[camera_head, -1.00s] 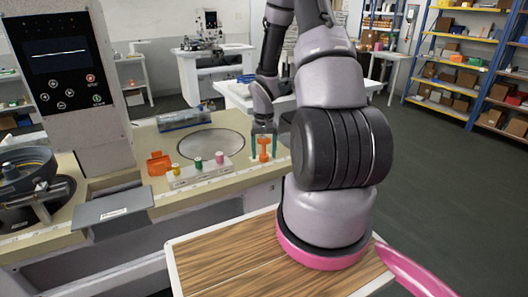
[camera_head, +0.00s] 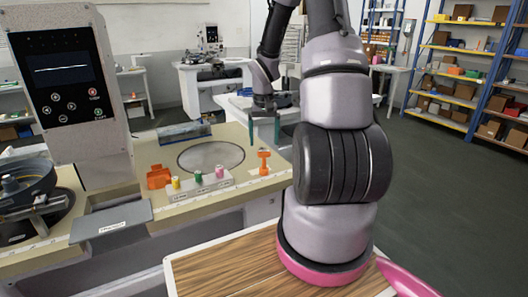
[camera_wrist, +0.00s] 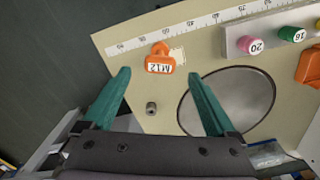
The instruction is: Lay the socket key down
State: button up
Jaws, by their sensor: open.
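The orange socket key (camera_head: 264,162), taken to be the piece marked M12 in the wrist view (camera_wrist: 160,60), stands on the beige worktop near its right end. It appears upright in the head view. My gripper (camera_head: 264,130) is open and empty above the key. In the wrist view my gripper's teal fingers (camera_wrist: 160,88) are spread wide, with the key beyond their tips and apart from both. A small grey cylinder (camera_wrist: 151,107) sits on the worktop, seen between the fingers.
A round grey plate (camera_head: 211,157) lies behind. A ruler strip (camera_wrist: 198,22) runs along the worktop's edge.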

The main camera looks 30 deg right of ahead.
jog(key=shift+r, duration=0.85)
jog(key=s+a+r+t, duration=0.2)
jog(key=s+a+r, duration=0.1)
jog(key=r, duration=0.8)
jog(key=s+a+r+t+y, duration=0.1)
jog(key=s+a+r+t, duration=0.1)
jog(key=s+a+r, duration=0.3)
jog(key=s+a+r+t+y, duration=0.1)
jog(key=s+a+r+t, duration=0.2)
jog(key=s+r, duration=0.8)
jog(key=shift+s+a+r, duration=0.25)
jog(key=shift+a+r, duration=0.25)
jog(key=shift+a, duration=0.7)
